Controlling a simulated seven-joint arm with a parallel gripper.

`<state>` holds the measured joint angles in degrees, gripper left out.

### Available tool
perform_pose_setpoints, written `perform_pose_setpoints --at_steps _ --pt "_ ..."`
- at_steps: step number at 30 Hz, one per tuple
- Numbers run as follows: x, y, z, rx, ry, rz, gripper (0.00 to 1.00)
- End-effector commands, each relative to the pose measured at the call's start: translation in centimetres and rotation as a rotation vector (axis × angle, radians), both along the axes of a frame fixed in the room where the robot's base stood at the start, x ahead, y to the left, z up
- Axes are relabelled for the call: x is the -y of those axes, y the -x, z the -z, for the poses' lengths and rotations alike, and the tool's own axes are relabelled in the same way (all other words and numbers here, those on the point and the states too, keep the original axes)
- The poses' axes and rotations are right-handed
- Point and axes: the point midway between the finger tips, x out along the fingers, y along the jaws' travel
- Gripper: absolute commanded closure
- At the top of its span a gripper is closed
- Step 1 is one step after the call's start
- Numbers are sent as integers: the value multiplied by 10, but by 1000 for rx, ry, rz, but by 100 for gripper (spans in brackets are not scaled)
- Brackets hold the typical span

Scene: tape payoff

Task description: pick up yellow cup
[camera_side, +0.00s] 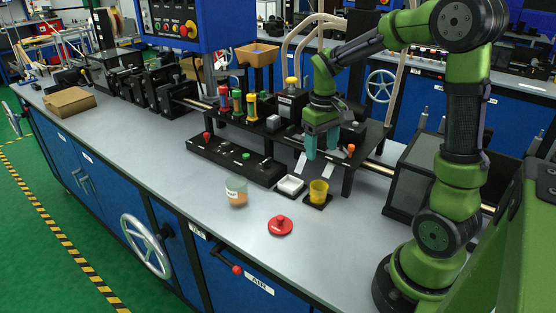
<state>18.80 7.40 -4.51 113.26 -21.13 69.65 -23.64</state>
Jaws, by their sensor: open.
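My gripper (321,150), with teal fingers, points down above and a little behind the cup in the picture. The fingers are apart with nothing between them. My gripper does not touch the cup.
A black shelf (349,178) stands close behind. The bench front is mostly clear.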

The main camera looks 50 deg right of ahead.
Motion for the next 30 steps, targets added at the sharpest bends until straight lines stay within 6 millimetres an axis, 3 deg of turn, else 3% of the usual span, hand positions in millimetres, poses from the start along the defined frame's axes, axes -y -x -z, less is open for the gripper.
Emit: perform_pose_setpoints --at_steps 3,9,17,25,30 --pt "0 1 28 -5 -3 0 35" --pt "2 1 67 -3 -2 2 35" --pt "2 1 87 0 -2 3 35" --pt "1 2 126 -2 -2 2 35" --pt "2 1 136 1 -1 4 35"
